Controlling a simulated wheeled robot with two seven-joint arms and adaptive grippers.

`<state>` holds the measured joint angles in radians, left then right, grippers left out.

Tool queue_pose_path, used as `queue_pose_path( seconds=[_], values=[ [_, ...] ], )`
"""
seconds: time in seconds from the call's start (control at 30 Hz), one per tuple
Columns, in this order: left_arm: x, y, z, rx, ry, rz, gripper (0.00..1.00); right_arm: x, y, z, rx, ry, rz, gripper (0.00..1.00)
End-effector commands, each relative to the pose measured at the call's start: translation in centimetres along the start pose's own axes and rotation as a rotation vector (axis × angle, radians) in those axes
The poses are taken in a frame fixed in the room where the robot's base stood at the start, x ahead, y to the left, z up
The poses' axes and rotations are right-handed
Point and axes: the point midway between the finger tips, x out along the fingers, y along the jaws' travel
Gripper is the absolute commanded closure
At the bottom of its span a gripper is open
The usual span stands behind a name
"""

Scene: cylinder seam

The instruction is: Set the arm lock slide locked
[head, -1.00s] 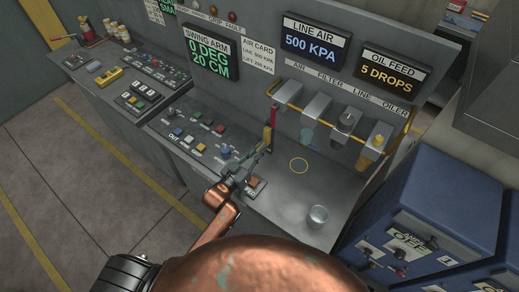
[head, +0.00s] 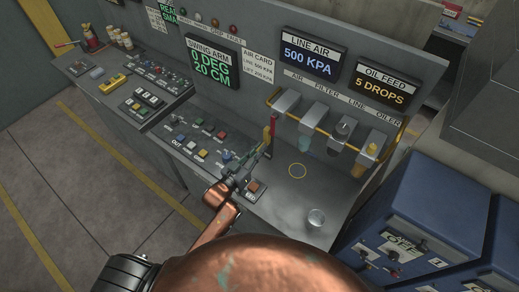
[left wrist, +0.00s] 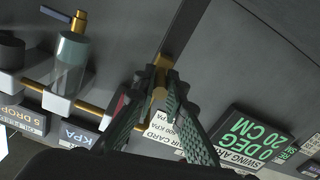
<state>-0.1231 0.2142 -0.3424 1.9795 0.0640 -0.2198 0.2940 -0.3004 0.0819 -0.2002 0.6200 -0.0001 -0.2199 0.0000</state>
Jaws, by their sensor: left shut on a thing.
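In the left wrist view the fingers (left wrist: 160,80) are closed around a brass-yellow piece (left wrist: 158,93), with a red patch (left wrist: 122,104) beside the left finger. The fingers hide part of the piece. The swing arm display (head: 213,63) reads 0 DEG, 20 CM. My right gripper is not in view.
Buttons (head: 203,155) lie left of the gripper. Blue cabinets (head: 420,215) stand at right.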

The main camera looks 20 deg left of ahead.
Motion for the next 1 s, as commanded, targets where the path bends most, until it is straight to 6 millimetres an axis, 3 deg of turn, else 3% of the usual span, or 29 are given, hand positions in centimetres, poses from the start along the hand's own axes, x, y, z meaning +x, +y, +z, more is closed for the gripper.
queue_pose_path(
  seconds=[0.03,0.3,0.63,0.77,1.0],
  values=[
    [0.1,0.1,-0.8,0.003,0.017,0.003,0.89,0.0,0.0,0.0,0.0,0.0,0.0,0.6],
    [0.1,0.1,-0.5,0.002,0.011,0.003,0.71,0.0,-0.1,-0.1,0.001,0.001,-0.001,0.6],
    [-0.4,0.0,-0.3,0.001,0.007,0.001,0.71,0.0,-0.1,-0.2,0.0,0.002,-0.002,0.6],
    [-2.0,0.0,-0.2,0.002,0.006,0.001,0.71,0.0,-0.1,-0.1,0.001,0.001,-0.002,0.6],
    [-7.1,0.0,-0.2,0.002,0.005,0.001,0.71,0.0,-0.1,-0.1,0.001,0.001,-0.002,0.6]
  ],
)
